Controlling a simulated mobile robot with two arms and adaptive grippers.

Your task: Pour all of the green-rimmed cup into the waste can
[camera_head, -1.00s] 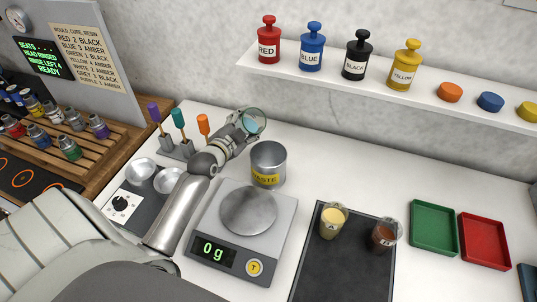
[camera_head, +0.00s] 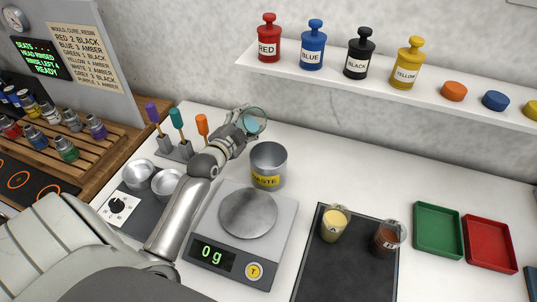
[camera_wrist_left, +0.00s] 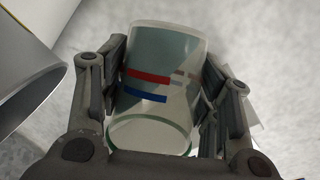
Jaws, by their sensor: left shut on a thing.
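The green-rimmed cup (camera_head: 254,122) is clear with a pale bluish look. It is held in the air, just behind and to the left of the waste can's mouth in the head view. My left gripper (camera_head: 241,123) is shut around it. In the left wrist view the cup (camera_wrist_left: 160,85) sits between both fingers, with red and blue marks on its wall and a green ring near the palm. The cup looks tilted; its contents are not clear. The grey waste can (camera_head: 268,180) stands upright on the bench. Its wall also shows at the left of the wrist view (camera_wrist_left: 28,85). My right gripper is out of view.
A scale (camera_head: 228,256) reading 0 g stands in front of the can. A rack with coloured-handled tools (camera_head: 178,150) and two metal bowls (camera_head: 139,174) are to the left. Two filled cups stand on a dark mat (camera_head: 345,275). Green (camera_head: 437,252) and red trays lie right.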

